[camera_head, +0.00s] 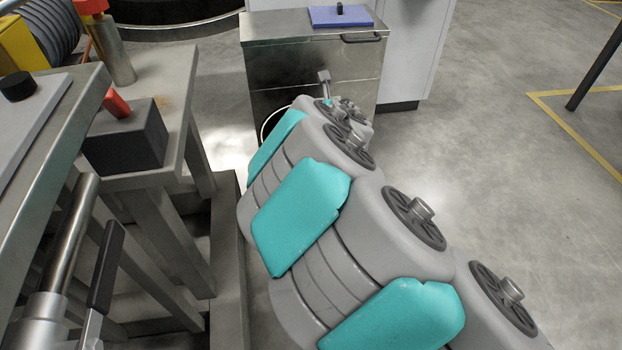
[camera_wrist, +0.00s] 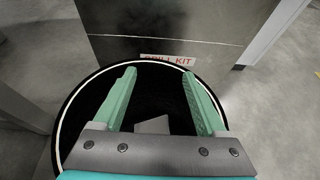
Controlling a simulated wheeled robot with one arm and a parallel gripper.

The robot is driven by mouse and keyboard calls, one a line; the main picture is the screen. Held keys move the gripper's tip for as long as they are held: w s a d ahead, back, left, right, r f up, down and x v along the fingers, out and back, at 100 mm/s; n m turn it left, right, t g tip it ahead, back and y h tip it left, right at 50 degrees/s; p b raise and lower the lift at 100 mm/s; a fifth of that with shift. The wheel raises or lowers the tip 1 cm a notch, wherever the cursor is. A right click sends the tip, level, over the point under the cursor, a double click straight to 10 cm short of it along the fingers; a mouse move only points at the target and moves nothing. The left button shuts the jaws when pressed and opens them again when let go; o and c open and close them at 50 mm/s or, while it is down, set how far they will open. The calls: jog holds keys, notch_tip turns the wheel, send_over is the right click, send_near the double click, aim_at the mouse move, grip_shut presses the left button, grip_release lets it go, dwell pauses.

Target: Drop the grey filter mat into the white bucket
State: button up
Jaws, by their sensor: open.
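The white bucket (camera_wrist: 85,115) shows in the wrist view as a round white rim around a very dark inside. A sliver of its white rim (camera_head: 265,122) shows in the head view, the rest hidden behind my arm. My gripper (camera_wrist: 158,74) has green fingers spread wide apart over the bucket's mouth, with nothing held between them. A small flat grey piece (camera_wrist: 153,125), which looks like the grey filter mat, shows against the dark inside of the bucket, below the fingers and partly hidden by the gripper body. I cannot tell how deep it lies.
A metal cabinet (camera_head: 300,65) with a blue-purple pad (camera_head: 340,16) on top stands right behind the bucket; a red-lettered label (camera_wrist: 167,60) shows near its foot. A metal bench (camera_head: 165,95) with a dark box (camera_head: 127,138) is at left. Open floor lies at right.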

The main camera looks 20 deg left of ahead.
jog(key=p+v, duration=0.1)
jog(key=v, duration=0.6)
jog(key=shift+s+d, duration=0.15)
jog(key=shift+s, duration=0.2)
jog(key=shift+r, duration=0.15)
